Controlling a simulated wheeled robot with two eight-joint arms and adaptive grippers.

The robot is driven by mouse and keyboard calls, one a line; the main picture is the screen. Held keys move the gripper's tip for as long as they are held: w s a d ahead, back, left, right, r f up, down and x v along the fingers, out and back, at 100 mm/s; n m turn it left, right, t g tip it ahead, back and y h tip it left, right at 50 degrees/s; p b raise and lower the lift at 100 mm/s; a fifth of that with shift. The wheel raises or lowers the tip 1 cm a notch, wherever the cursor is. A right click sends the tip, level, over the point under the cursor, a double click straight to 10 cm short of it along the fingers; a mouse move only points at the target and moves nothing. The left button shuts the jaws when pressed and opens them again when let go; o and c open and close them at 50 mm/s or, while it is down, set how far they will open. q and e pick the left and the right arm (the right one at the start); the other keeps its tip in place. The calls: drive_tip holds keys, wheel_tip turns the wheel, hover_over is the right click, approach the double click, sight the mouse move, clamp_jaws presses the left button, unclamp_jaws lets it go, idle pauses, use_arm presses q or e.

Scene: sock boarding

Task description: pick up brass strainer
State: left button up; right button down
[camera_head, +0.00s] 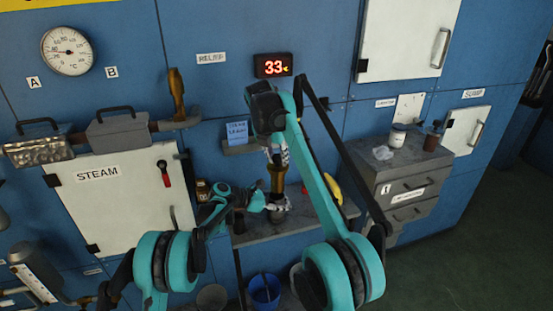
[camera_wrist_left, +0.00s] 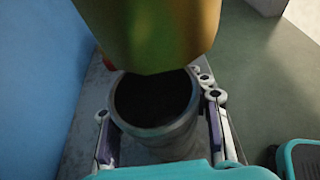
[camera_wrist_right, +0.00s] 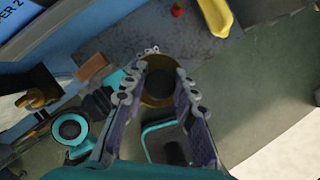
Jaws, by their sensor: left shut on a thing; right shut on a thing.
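The brass strainer (camera_head: 277,178) is an upright, gold-coloured cylinder in the head view. My right gripper (camera_head: 277,155) is shut on its upper part; in the right wrist view the strainer's round brass end (camera_wrist_right: 158,90) shows between the fingers. My left gripper (camera_head: 264,203) is shut on a grey metal cup (camera_head: 280,206) standing on the bench. In the left wrist view the cup's rim (camera_wrist_left: 155,131) surrounds a dark opening. The strainer's lower end (camera_wrist_left: 150,40) hangs over it and hides the far rim. I cannot tell the gap between them.
The grey bench (camera_head: 256,236) sits against the blue wall. A yellow object (camera_head: 332,188) lies on its right side, with a small red knob (camera_wrist_right: 178,10) nearby. A drawer cabinet (camera_head: 385,182) stands at right. A blue bucket (camera_head: 264,289) is below the bench.

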drive_tip(key=s+d, duration=0.2)
drive_tip(key=s, duration=0.6)
drive_tip(key=s+d, duration=0.3)
drive_tip(key=s, duration=0.5)
drive_tip(key=shift+f, duration=0.15)
drive_tip(key=shift+d, duration=0.1)
use_arm(q)
drive_tip(key=o, duration=1.6)
drive_tip(key=shift+o, duration=0.2)
